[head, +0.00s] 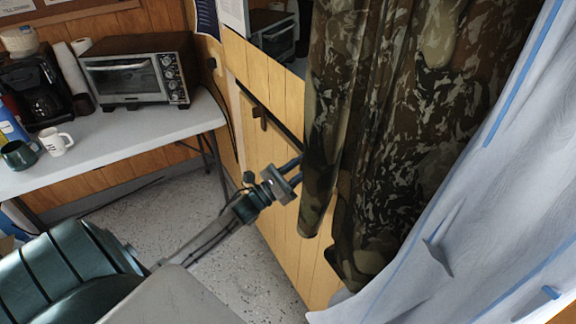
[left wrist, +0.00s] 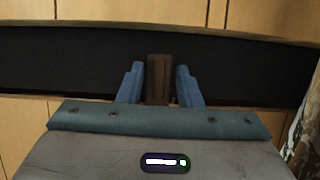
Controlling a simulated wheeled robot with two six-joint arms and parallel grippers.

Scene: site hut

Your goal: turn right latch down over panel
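A brown latch (left wrist: 158,80) stands upright in the left wrist view, in front of a long black strip (left wrist: 70,62) in the wooden wall. My left gripper (left wrist: 160,82) has one blue finger on each side of it, with a narrow gap showing. The latch's lower end meets my gripper body in the picture. In the head view my left gripper (head: 294,166) reaches the wall by the camouflage cloth, which hides this latch. Another brown latch (head: 260,117) sits on the strip further left. My right gripper is not in view.
The camouflage cloth (head: 400,120) hangs close beside my left gripper, with a pale blue-edged sheet (head: 480,200) to its right. A white table (head: 130,124) at left holds a toaster oven (head: 137,80), a coffee maker and mugs. Speckled floor is clear between table and wall.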

